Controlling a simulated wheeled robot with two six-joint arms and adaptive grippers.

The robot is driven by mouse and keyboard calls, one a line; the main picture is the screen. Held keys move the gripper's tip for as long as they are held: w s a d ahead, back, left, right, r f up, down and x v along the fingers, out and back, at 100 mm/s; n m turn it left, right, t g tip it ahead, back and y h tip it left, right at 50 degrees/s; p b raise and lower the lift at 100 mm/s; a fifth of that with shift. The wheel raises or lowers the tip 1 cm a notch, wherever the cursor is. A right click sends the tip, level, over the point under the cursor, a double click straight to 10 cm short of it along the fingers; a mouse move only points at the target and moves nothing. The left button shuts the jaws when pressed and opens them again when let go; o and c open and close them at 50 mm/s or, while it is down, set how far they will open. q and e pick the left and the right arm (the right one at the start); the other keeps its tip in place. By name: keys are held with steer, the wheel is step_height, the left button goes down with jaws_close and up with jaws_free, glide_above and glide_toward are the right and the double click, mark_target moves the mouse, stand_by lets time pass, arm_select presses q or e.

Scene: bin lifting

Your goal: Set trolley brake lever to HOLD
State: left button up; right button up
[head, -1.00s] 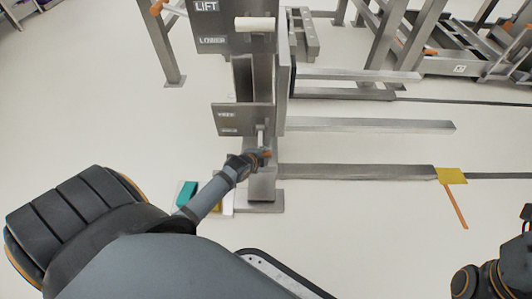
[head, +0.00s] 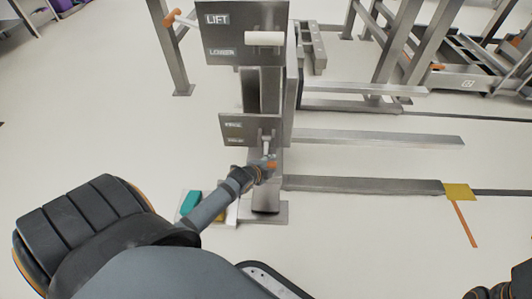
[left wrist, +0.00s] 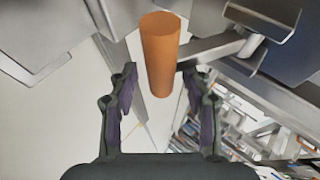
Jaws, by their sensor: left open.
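The brake lever (head: 267,146) is a pale rod with an orange tip, in front of a grey lower panel (head: 235,129) on the trolley post. The panel carries two small labels, too blurred to read surely. The lever hangs down below the panel's lower edge. My left gripper (head: 264,170) is at the lever's orange end. In the left wrist view the orange handle (left wrist: 160,55) shows between the two open fingers (left wrist: 157,80), with gaps on both sides.
Above is a panel marked LIFT and LOWER (head: 220,38) with a white handle (head: 264,39). Teal (head: 190,202) and other small blocks lie beside the post base. Grey fork beams (head: 370,186) extend right. Open floor lies at left and lower right.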

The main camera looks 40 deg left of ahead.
arm_select(q)
steer(key=v, duration=1.1)
stand_by(0.3)
